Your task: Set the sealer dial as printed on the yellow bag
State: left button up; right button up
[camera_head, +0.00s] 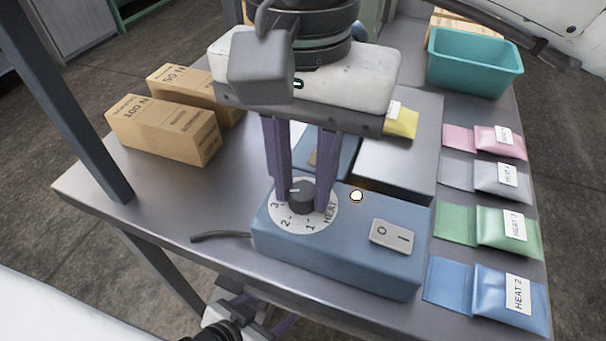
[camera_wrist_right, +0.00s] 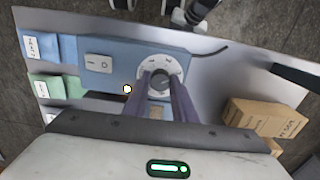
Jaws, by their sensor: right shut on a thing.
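The blue sealer (camera_head: 335,255) stands near the table's front edge. Its white dial plate (camera_head: 288,217) shows 3, 2, 1 and HEAT around a dark knob (camera_head: 301,196). A pale mark on the knob points leftward, near the 3; its exact setting is unclear. My right gripper (camera_head: 300,200) reaches down with its purple fingers shut on the knob; the right wrist view also shows the knob (camera_wrist_right: 160,80) between them. The yellow bag (camera_head: 402,124) lies behind the sealer, partly hidden by my gripper, its label unreadable. My left gripper (camera_head: 262,318) is low at the front edge, its opening unclear.
The sealer has a rocker switch (camera_head: 391,237) and a bright lamp (camera_head: 356,196). Pink (camera_head: 485,140), grey (camera_head: 487,175), green (camera_head: 495,227) and blue (camera_head: 495,292) bags line the right side. Cartons (camera_head: 160,130) stand left, a teal bin (camera_head: 474,62) back right.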

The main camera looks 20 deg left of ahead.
aim_at(302, 192)
jog(key=o, duration=1)
jog(key=shift+o, duration=0.2)
jog(key=shift+r, duration=0.1)
notch_tip(302, 192, up, 10)
jog(key=p, duration=0.1)
jog(key=shift+s, duration=0.1)
